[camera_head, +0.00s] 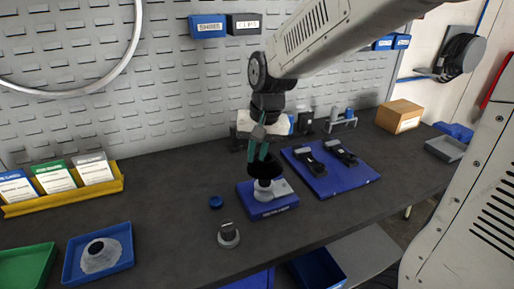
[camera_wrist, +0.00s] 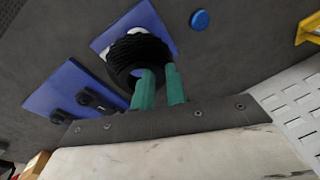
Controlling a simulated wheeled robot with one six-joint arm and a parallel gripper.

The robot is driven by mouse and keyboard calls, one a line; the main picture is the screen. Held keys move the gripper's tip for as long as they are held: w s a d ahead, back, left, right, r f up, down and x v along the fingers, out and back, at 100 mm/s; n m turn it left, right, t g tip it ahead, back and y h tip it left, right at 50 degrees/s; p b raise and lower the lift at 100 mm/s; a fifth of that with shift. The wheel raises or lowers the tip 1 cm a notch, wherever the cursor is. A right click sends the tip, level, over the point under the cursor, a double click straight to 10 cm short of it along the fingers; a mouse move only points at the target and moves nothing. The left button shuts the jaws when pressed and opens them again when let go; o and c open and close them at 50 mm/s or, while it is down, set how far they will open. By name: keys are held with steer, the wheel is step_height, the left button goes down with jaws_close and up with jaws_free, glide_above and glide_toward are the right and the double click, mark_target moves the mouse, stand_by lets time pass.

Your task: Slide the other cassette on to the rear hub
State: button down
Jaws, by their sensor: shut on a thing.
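My gripper (camera_head: 259,150) has green fingers pointing down and is shut on the rim of a black toothed cassette (camera_head: 262,169). In the wrist view the fingers (camera_wrist: 160,88) are at the near edge of the black cassette (camera_wrist: 128,58). The cassette is at the top of the pale rear hub (camera_head: 264,188), which stands upright on a blue stand (camera_head: 270,210). I cannot tell whether the cassette is around the hub or just above it. A silvery cassette-like disc with a black core (camera_head: 100,256) lies in a blue tray (camera_head: 125,236) at the left.
A blue cap (camera_head: 215,202) and a small grey round part (camera_head: 228,236) lie on the dark bench left of the stand. A blue mat (camera_head: 345,182) with two black tools is close on the right. A cardboard box (camera_head: 399,116) stands farther right. The bench's left middle is clear.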

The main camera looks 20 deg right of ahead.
mark_target(257, 165)
steer(key=shift+f, duration=2.05)
